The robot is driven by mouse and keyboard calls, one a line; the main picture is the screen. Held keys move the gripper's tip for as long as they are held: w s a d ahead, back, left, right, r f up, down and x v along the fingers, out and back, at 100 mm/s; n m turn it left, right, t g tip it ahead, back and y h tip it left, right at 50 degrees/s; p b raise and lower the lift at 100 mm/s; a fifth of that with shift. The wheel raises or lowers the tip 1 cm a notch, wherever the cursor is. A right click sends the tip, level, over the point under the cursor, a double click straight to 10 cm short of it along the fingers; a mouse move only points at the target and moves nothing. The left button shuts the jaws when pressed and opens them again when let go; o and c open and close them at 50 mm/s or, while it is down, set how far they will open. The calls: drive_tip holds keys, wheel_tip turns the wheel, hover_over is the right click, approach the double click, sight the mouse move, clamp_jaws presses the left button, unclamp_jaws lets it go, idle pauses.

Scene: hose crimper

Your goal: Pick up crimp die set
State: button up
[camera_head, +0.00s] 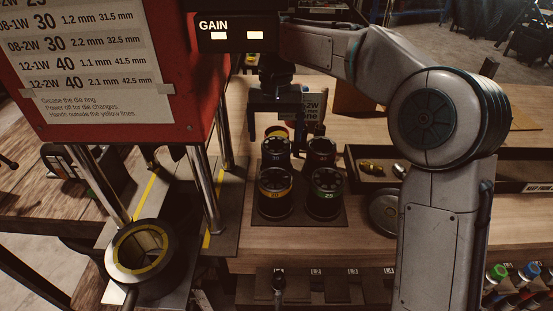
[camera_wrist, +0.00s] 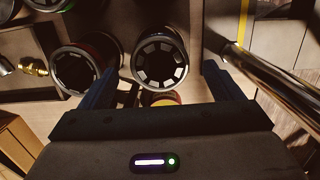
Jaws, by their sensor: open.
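Several dark round crimp die sets with segmented tops stand on a dark mat (camera_head: 343,208). The front-left die set (camera_head: 275,194) has a yellow band reading 30, the front-right die set (camera_head: 326,194) a green band reading 25. The back-left die set (camera_head: 276,153) and the reddish back-right die set (camera_head: 320,153) stand behind them. My gripper (camera_head: 281,128) is open and empty, pointing down just behind the back row. In the wrist view my gripper (camera_wrist: 158,82) has a die set (camera_wrist: 160,58) ahead between its fingers and a reddish die set (camera_wrist: 82,70) to the left.
A red crimper (camera_head: 130,110) with posts and a yellow-ringed die opening (camera_head: 138,250) stands left. A small yellow-and-red item (camera_head: 277,131) and a label stand lie behind the dies. A dark tray (camera_head: 450,165) with brass fittings (camera_head: 372,168) is right, with a round metal disc (camera_head: 385,212) before it.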

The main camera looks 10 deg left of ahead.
sight(276, 144)
wheel_tip(276, 144, down, 4)
drive_tip(key=shift+s+d+f, duration=0.1)
drive_tip(key=shift+f, duration=0.1)
drive_tip(key=shift+r, duration=0.1)
drive_tip(key=c, duration=1.5)
